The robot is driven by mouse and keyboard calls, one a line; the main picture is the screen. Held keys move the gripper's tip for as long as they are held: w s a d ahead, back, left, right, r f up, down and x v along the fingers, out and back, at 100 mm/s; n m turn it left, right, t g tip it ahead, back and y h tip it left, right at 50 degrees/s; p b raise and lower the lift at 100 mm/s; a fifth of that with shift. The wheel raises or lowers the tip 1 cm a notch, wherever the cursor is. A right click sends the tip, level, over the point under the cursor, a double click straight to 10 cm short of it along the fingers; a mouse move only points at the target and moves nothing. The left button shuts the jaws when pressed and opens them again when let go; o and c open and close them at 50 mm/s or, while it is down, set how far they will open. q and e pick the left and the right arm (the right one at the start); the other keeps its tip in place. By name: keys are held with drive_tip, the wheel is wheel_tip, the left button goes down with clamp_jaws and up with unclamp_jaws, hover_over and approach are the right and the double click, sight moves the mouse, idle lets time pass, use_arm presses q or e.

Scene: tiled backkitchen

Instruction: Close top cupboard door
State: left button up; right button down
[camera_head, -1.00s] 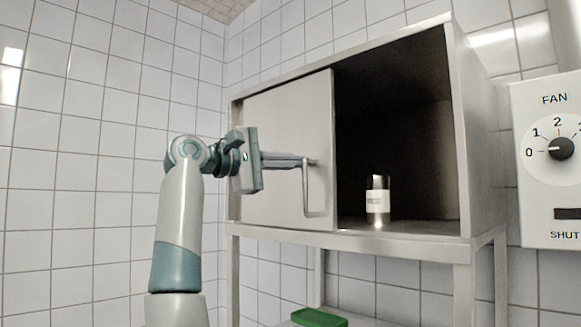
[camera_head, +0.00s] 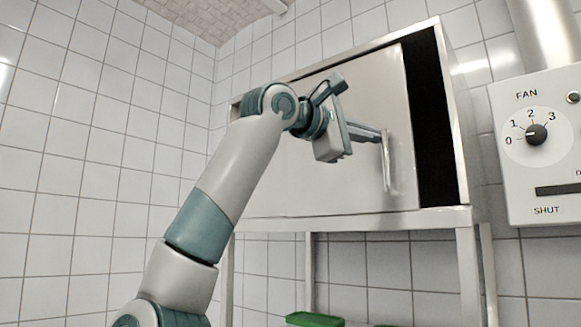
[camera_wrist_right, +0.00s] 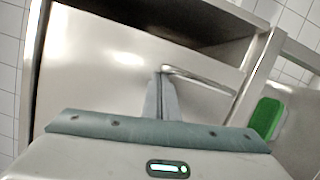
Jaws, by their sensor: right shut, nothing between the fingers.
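The steel cupboard (camera_head: 450,50) stands on a legged frame. Its sliding door (camera_head: 300,180) covers most of the front, leaving a narrow dark gap at the right side. A vertical bar handle (camera_head: 387,165) is near the door's right edge; the door and handle also show in the wrist view (camera_wrist_right: 110,60) (camera_wrist_right: 205,82). My right gripper (camera_head: 383,137) is shut with nothing between its fingers. Its fingertips are at the handle, and in the wrist view (camera_wrist_right: 162,80) they reach the handle's end. Whether they touch it I cannot tell. My left gripper is not in view.
A grey fan control panel (camera_head: 535,145) with a dial is on the wall at right. Green containers (camera_head: 315,319) lie below the cupboard, one also in the wrist view (camera_wrist_right: 265,118). Tiled walls stand behind and at left.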

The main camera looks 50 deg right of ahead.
sight(408, 127)
drive_tip(key=s, duration=0.2)
drive_tip(key=s+b, duration=0.1)
drive_tip(key=s, duration=0.2)
drive_tip(key=s+d+b, duration=0.1)
drive_tip(key=s, duration=0.1)
drive_tip(key=shift+s, duration=0.3)
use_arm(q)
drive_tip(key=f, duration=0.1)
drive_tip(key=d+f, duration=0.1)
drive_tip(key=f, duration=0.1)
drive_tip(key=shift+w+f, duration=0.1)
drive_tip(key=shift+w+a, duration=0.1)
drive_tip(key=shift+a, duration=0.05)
use_arm(e)
drive_tip(key=shift+w+a, duration=0.1)
